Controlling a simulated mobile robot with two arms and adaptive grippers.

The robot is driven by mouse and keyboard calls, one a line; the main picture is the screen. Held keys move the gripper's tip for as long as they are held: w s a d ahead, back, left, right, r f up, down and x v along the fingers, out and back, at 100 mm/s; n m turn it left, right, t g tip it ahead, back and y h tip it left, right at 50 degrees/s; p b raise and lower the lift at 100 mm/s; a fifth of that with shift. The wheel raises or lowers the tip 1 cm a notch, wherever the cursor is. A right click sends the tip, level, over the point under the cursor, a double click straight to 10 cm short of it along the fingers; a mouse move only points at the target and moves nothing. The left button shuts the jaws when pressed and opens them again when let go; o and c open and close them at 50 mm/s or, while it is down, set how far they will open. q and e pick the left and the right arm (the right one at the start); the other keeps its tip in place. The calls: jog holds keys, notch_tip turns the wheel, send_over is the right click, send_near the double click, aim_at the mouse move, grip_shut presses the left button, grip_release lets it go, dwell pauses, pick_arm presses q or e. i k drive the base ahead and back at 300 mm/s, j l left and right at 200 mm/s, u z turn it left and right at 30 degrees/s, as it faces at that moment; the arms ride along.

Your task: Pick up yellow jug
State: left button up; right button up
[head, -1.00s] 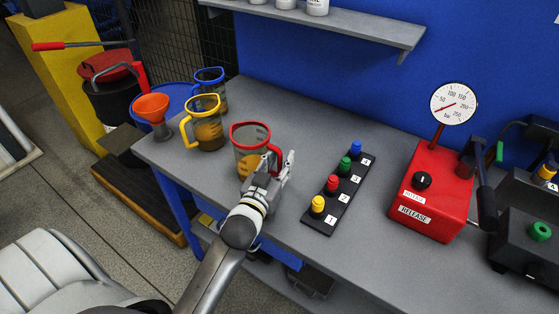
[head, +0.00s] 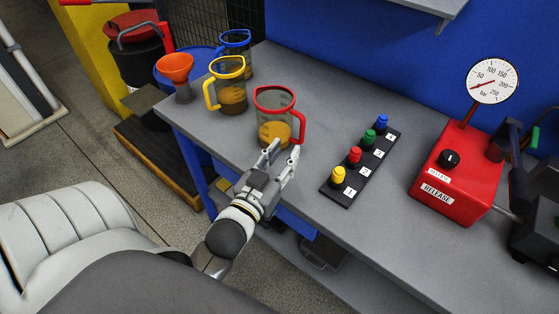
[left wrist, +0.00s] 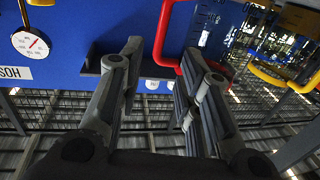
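The yellow jug (head: 229,70), clear with a yellow rim and handle and amber contents, stands upright on the bench in the head view, its handle facing left. The red jug (head: 273,104), also with amber contents, stands beside it, nearer my left gripper. My left gripper (head: 282,148) is open and empty at the bench's front edge, just in front of the red jug and apart from the yellow one. In the left wrist view the open fingers (left wrist: 161,50) have the red handle (left wrist: 166,36) between them in the picture. A yellow handle (left wrist: 268,74) shows at the right. My right gripper is not visible.
A blue jug (head: 236,42) stands behind the yellow one. An orange funnel (head: 174,66) is to its left. A button strip (head: 363,163) and a red gauge box (head: 455,170) stand to the right. A shelf (head: 430,8) hangs on the wall.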

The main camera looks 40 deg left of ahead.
aim_at(228, 72)
jog(key=u, duration=1.45)
